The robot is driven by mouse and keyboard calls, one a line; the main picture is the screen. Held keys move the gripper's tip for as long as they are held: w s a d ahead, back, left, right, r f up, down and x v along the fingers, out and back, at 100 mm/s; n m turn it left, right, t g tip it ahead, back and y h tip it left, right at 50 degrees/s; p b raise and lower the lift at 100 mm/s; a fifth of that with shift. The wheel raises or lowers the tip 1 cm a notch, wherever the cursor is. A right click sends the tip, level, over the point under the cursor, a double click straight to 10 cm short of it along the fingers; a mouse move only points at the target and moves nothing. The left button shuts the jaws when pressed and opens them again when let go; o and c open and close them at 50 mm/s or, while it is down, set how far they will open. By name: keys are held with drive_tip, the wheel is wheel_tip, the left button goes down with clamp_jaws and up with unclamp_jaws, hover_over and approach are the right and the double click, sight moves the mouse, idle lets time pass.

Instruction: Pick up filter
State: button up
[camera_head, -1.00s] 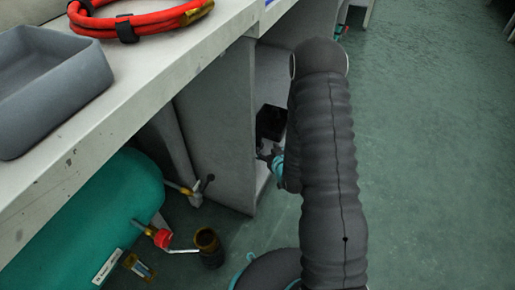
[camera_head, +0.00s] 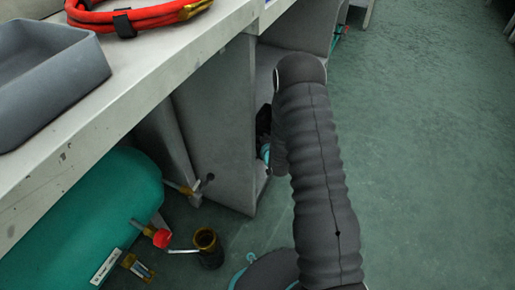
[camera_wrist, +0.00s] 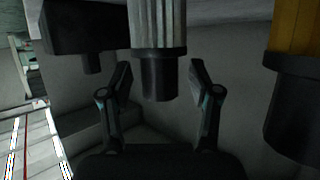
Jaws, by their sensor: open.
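In the wrist view, my gripper (camera_wrist: 161,72) is open, with one finger on each side of a pale, ribbed cylinder with a dark end (camera_wrist: 158,75). This looks like the filter. A gap shows between each finger and its dark end, and its upper part runs out of the picture. In the head view, my arm hides most of the gripper and the filter, inside the opening under the bench.
A yellow cylinder with a black end (camera_wrist: 292,100) is close on the right. A black box with a stub (camera_wrist: 88,28) is on the left. Open floor (camera_head: 430,140) lies right.

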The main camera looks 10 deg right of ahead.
clamp_jaws()
drive_tip(key=shift+r, duration=0.1)
